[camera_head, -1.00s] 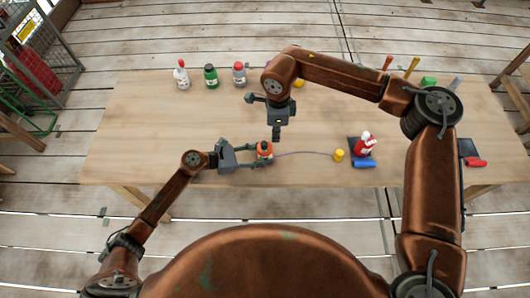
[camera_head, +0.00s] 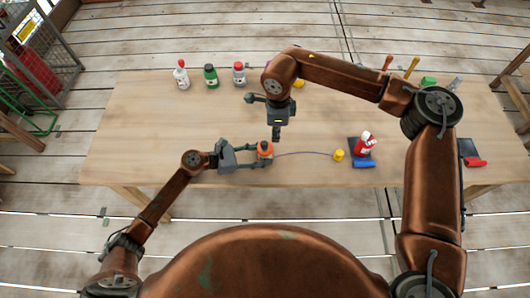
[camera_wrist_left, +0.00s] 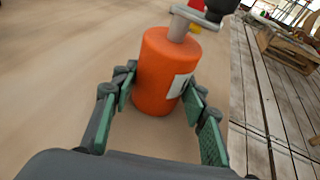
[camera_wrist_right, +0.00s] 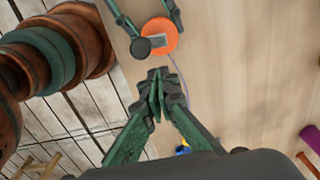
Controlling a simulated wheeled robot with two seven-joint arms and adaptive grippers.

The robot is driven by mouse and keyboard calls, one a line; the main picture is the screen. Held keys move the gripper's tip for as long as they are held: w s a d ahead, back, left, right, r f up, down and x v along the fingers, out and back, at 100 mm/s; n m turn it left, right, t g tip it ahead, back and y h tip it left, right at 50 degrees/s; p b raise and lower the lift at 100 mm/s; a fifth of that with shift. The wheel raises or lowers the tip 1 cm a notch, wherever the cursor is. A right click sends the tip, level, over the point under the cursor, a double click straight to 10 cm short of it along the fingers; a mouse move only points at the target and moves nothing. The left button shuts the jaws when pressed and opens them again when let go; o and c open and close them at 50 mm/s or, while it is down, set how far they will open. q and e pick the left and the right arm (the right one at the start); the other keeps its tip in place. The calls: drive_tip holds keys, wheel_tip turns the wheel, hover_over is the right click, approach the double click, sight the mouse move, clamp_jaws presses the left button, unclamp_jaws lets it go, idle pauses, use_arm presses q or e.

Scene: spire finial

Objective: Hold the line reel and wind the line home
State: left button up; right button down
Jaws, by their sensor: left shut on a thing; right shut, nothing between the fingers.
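The orange line reel (camera_head: 265,149) stands upright near the table's front edge. My left gripper (camera_head: 262,153) is shut around its sides. The left wrist view shows the reel's orange body (camera_wrist_left: 158,80) between the fingers, with a grey crank and a dark knob (camera_wrist_left: 220,8) on top. In the right wrist view the knob (camera_wrist_right: 140,47) sits beside the orange top. A thin bluish line (camera_head: 305,153) runs right from the reel to a yellow piece (camera_head: 339,155). My right gripper (camera_head: 276,135) is shut and empty, pointing down above and just behind the reel, apart from the knob.
Several bottles stand along the back left, including a green one (camera_head: 211,76). A red-handled item (camera_head: 475,161) lies far right. The left tabletop is clear.

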sight(271, 151)
drive_tip(key=shift+f, duration=0.15)
drive_tip(key=shift+f, duration=1.35)
drive_tip(key=shift+s+a, duration=0.1)
drive_tip(key=shift+a, duration=0.15)
drive_tip(key=shift+s+a, duration=0.1)
drive_tip(key=shift+a, duration=0.3)
drive_tip(key=shift+s, duration=0.15)
